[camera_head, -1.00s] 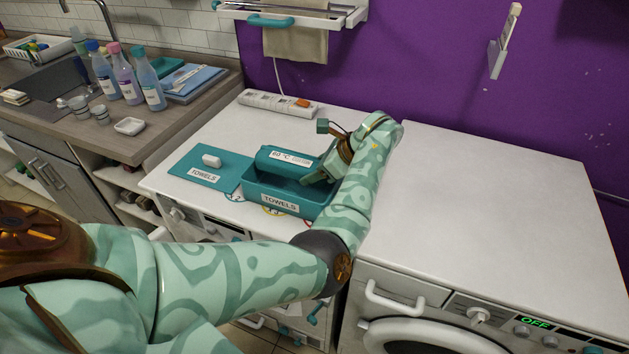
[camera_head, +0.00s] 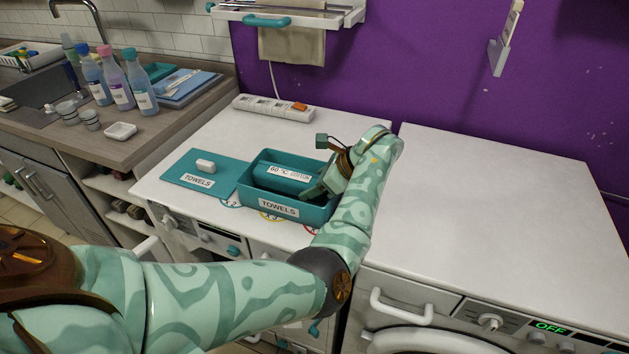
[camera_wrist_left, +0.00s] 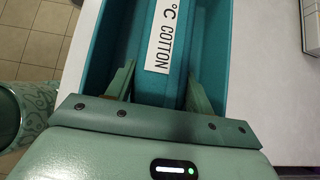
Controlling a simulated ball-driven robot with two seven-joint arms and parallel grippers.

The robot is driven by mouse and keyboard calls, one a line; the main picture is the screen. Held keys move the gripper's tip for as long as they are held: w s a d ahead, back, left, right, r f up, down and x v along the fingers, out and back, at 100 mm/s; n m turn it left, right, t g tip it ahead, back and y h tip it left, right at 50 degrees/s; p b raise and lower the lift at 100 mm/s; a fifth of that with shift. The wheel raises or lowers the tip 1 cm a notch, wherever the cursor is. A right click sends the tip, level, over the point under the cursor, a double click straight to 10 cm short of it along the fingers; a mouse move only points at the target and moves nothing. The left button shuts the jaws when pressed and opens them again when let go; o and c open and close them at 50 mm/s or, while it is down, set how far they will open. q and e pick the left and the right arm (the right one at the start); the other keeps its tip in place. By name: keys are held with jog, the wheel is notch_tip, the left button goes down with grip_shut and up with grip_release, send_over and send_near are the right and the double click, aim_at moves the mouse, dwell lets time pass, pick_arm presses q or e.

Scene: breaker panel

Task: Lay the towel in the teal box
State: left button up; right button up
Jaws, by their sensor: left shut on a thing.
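The towel (camera_head: 284,183) is a teal roll with a white "60 °C COTTON" label. It lies lengthwise inside the open teal box (camera_head: 312,214), which is marked "TOWELS", with its upper part showing above the front rim. My left gripper (camera_head: 314,190) is shut on the towel's right end, inside the right part of the box. In the left wrist view the fingers (camera_wrist_left: 160,90) flank the towel (camera_wrist_left: 150,87) on both sides, between the box walls. The towel's underside is hidden, so I cannot tell whether it touches the box floor. My right gripper is not in view.
A teal lid (camera_head: 180,172) with a white knob lies left of the box. A white power strip (camera_head: 272,107) lies behind. The white top on the right (camera_head: 490,210) is clear. A beige cloth (camera_head: 292,45) hangs from the wall rack.

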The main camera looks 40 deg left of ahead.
pick_arm(q)
jog(key=o, duration=1.2)
jog(key=shift+r+b, duration=0.3)
jog(key=shift+r, duration=0.1)
jog(key=p+v, duration=0.4)
jog(key=v, duration=0.8)
jog(key=shift+r, duration=0.25)
